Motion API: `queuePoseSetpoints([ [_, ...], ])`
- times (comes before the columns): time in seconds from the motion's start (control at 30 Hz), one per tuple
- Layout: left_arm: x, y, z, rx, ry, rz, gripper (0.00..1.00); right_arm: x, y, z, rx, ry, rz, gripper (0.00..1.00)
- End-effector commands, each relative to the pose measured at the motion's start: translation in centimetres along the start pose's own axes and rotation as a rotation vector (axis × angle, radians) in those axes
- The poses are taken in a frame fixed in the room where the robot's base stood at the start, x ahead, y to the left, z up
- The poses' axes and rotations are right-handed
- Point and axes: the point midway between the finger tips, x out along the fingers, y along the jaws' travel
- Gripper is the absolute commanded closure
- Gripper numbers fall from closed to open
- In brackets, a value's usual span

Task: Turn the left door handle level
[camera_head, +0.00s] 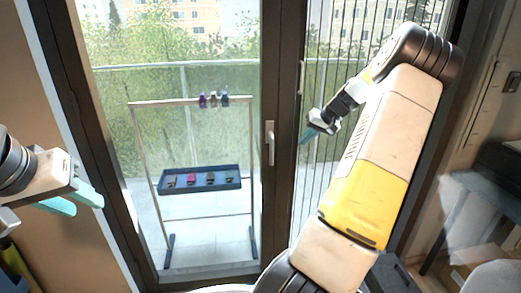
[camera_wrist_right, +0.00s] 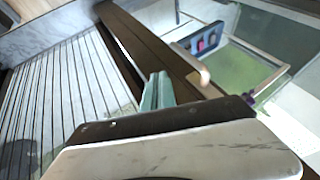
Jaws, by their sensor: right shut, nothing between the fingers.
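The left door handle (camera_head: 270,143) is a pale lever on the dark middle frame of the glass door. It points straight down in the head view. In the right wrist view a pale lever (camera_wrist_right: 203,75) shows just right of the fingers. My right gripper (camera_head: 306,135) is shut and empty, to the right of the handle and apart from it in the head view. Its teal fingers also show together in the right wrist view (camera_wrist_right: 157,92). My left gripper (camera_head: 88,207) is open and empty at the far left, away from the handle.
Behind the glass stands a pale rack (camera_head: 140,150) with a blue tray (camera_head: 172,190) of small items and several dark clips (camera_head: 213,100) on its top bar. Another upright handle (camera_head: 301,82) is on the right door frame. A dark table (camera_head: 480,185) is at the right.

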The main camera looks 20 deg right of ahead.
Motion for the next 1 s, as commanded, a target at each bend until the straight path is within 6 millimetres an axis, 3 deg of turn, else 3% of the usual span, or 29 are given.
queuePoseSetpoints([
  [0.27, 0.0, 0.0, 0.0, 0.0, 0.0, 0.0, 0.64, 0.9, -0.1, 0.1, 0.0, -0.002, -0.001, 1.0],
  [0.73, 0.0, 0.0, 0.0, 0.0, 0.0, 0.0, 0.64, 10.1, -0.1, 0.1, 0.0, -0.003, -0.002, 1.0],
  [1.0, 0.0, 0.0, 0.0, 0.0, 0.0, 0.0, 0.64, 11.7, -3.1, 0.1, -0.002, -0.002, 0.001, 1.0],
])
